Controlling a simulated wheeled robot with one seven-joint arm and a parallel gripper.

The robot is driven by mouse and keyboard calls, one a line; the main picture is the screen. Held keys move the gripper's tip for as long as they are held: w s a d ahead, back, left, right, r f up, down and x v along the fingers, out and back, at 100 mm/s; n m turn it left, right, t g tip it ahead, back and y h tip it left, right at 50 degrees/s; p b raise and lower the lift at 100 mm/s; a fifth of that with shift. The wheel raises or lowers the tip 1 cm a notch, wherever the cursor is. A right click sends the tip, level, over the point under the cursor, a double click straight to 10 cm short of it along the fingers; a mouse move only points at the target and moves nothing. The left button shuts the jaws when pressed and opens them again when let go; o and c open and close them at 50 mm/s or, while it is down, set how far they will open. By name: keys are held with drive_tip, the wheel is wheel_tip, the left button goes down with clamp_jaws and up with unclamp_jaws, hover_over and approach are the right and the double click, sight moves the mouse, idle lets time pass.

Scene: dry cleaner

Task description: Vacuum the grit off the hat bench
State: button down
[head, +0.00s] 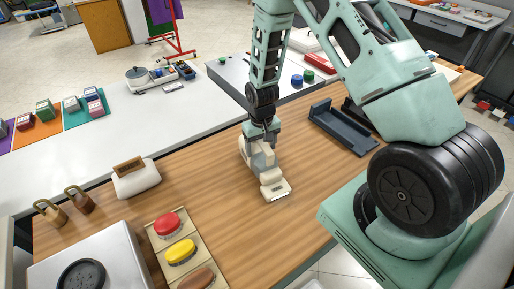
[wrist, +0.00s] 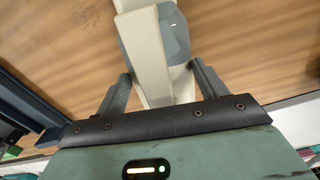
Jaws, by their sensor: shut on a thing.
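A cream and grey hand vacuum (head: 267,172) stands on the wooden bench top (head: 210,170), its nozzle pointing toward the front of the bench. My gripper (head: 264,137) comes down from above and is shut on it. In the wrist view the vacuum body (wrist: 158,55) lies between the two fingers of my gripper (wrist: 162,90), with wood grain around it.
A dark blue tray-like holder (head: 340,127) lies to the right.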

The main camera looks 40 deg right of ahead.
drive_tip(key=d, duration=1.2)
drive_tip(key=shift+d, duration=0.2)
idle(0.9)
drive_tip(key=shift+s, duration=0.1)
wheel_tip(320, 180, up, 6)
drive_tip(key=p, duration=0.3)
drive_tip(key=shift+p, duration=0.3)
wheel_tip(320, 180, up, 3)
drive_tip(key=shift+r+p, duration=0.1)
drive_tip(key=shift+p, duration=0.9)
idle(0.5)
